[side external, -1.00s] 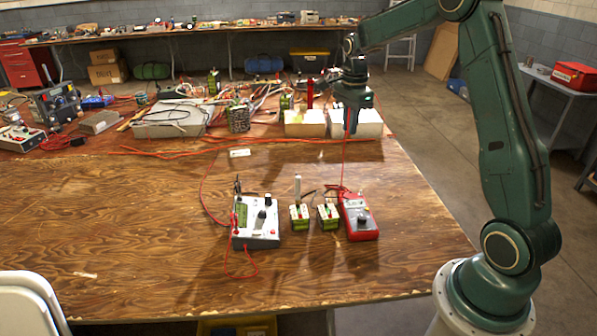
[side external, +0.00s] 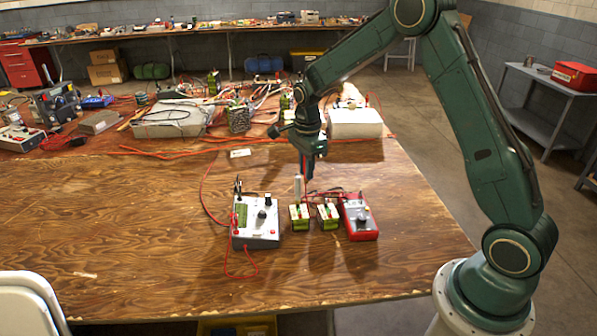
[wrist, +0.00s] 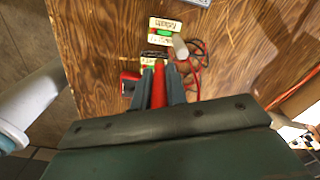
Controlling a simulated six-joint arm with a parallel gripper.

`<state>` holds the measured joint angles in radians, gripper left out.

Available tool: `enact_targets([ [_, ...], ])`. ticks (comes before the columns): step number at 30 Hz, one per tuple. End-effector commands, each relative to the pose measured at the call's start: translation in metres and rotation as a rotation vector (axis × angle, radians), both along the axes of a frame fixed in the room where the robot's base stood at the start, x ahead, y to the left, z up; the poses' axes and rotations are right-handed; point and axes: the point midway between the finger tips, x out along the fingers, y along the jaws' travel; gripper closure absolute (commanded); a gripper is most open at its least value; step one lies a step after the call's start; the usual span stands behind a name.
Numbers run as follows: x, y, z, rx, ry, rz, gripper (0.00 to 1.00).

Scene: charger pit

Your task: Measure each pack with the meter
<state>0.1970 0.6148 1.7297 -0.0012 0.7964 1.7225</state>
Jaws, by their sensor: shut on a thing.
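My gripper (side external: 306,176) is shut on a red probe (wrist: 158,88), seen between its fingers in the wrist view. It hangs above the table behind the packs. The left pack (side external: 299,218) and right pack (side external: 327,218) are small green-and-white blocks, side by side and apart. In the wrist view the left pack (wrist: 165,30) is clear, and the right pack (wrist: 148,58) is partly hidden by the fingers. The red meter (side external: 361,222) lies right of the packs. Its display is too small to read. I cannot tell whether the probe touches anything.
A pale upright cylinder (side external: 297,186) stands by the left pack. A white-topped charger box (side external: 256,225) with red leads sits to the left. Leads lie behind the packs. A white block (side external: 355,124) and clutter fill the table's back. The front left is clear.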

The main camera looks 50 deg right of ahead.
Motion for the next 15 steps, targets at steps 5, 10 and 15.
enact_targets([
  [5,0.000,0.021,-0.012,0.000,0.002,0.006,1.00],
  [10,0.000,0.025,-0.014,0.000,0.000,0.006,1.00],
  [15,0.000,0.025,-0.015,0.000,0.001,0.006,1.00],
])
